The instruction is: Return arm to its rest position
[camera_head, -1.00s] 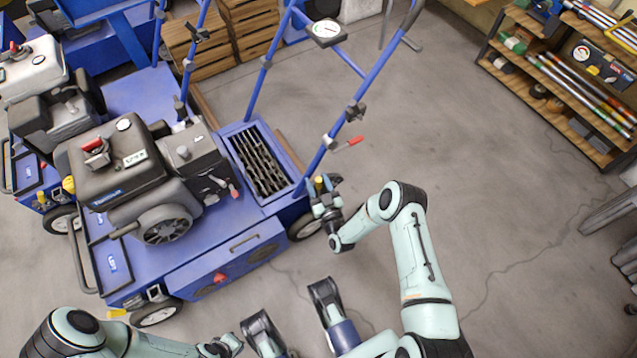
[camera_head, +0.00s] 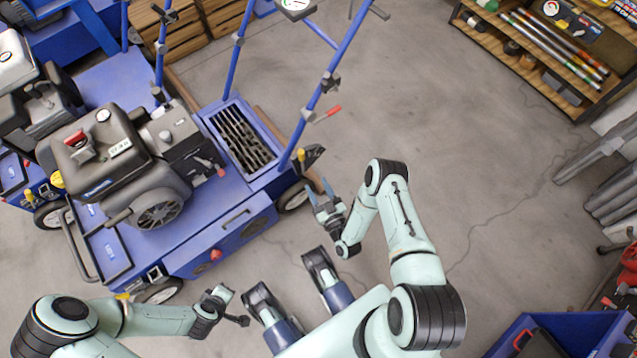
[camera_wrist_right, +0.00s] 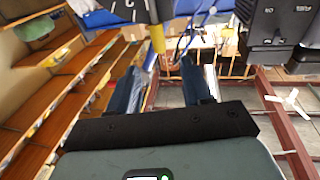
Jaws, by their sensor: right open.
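My right gripper (camera_head: 319,188) is open and empty, with its fingers pointing up toward the blue aerator. In the right wrist view its two fingers stand apart with nothing between them (camera_wrist_right: 163,88). The blue aerator (camera_head: 190,262) with its black engine (camera_head: 112,155) stands left of my right gripper. A black lever part with a yellow knob (camera_head: 301,155) at the aerator's rear corner is just beyond the fingertips, apart from them. The yellow piece also shows in the right wrist view (camera_wrist_right: 157,40). My left gripper (camera_head: 230,304) is in front of the aerator; its fingers are too unclear to judge.
A red-tipped lever (camera_head: 328,113) sticks out from the aerator's blue handle. A wooden shelf (camera_head: 552,75) stands at upper right. Grey posts (camera_head: 610,180) and a blue bin (camera_head: 575,325) lie along the right side. The concrete floor (camera_head: 465,150) between is clear.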

